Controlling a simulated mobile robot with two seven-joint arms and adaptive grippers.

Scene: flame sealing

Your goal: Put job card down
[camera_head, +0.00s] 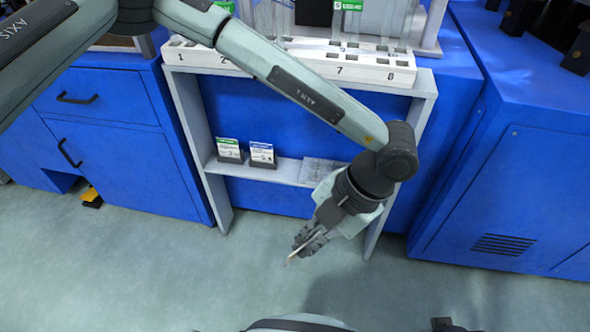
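My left gripper (308,240) hangs in front of the white stand, below its shelf and towards the right, pointing down and left. It appears shut on a thin, pale, flat thing (292,256), seen nearly edge-on, which looks like a job card; its face is hidden. On the low shelf (285,172) stand a green-topped card (229,149) and a blue-topped card (262,153), side by side in dark holders. A flat grey plate (322,171) lies on the shelf to their right, partly behind my wrist. My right gripper is not in view.
A white numbered rack (300,62) tops the stand, with clear tubes or panels above it. Blue cabinets stand at left (125,140) and right (510,190). My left arm crosses the stand's front. The greenish floor (130,270) in front is clear.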

